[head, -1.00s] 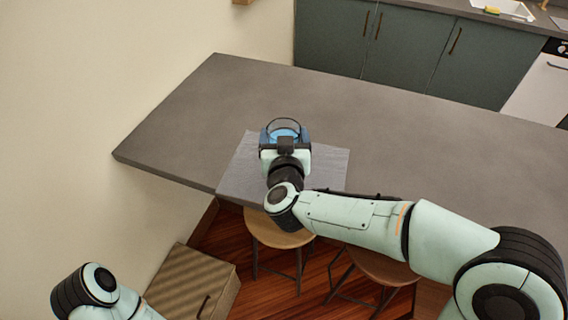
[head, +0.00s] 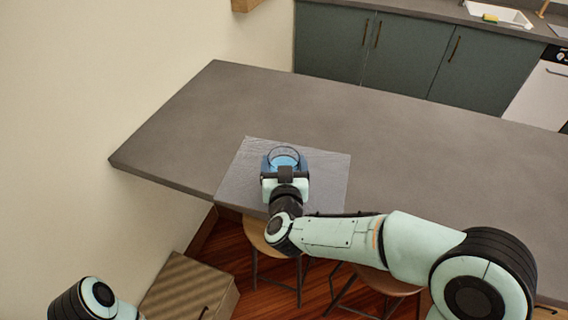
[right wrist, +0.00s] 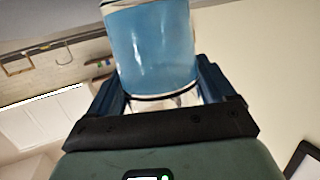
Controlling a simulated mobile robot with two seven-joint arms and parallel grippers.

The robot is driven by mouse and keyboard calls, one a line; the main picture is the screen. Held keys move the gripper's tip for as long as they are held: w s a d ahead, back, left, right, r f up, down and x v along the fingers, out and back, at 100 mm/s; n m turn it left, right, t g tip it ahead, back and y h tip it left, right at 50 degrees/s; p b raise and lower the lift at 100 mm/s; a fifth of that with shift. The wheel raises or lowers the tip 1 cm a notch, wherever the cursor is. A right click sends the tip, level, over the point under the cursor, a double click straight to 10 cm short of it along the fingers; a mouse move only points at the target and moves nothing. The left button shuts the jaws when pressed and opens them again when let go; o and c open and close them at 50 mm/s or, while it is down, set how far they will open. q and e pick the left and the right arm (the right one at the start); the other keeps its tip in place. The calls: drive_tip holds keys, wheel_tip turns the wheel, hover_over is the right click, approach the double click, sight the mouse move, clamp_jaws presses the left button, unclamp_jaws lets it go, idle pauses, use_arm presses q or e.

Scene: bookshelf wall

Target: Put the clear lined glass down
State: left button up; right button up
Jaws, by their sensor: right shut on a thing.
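The clear lined glass (head: 286,155) shows as a clear rim with blue inside, over the grey placemat (head: 327,170) on the counter. In the right wrist view the glass (right wrist: 150,50) is blue-tinted with a dark line near its base, between the fingers. My right gripper (head: 285,163) is shut on the glass. Whether the glass touches the mat is hidden by the gripper. My left arm shows at the lower left; its gripper is out of the picture.
The grey counter (head: 400,140) is bare around the mat. Two stools (head: 268,238) stand under its near edge. A brown striped box (head: 185,290) sits on the wooden floor. Cabinets (head: 400,50) and a sink (head: 500,14) are beyond.

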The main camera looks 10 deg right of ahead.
drive_tip(key=o, duration=1.2)
drive_tip(key=shift+o, duration=0.2)
drive_tip(key=shift+s+r, duration=0.1)
drive_tip(key=shift+r, duration=0.1)
drive_tip(key=v, duration=1.2)
drive_tip(key=shift+p, duration=0.4)
drive_tip(key=shift+f, duration=0.1)
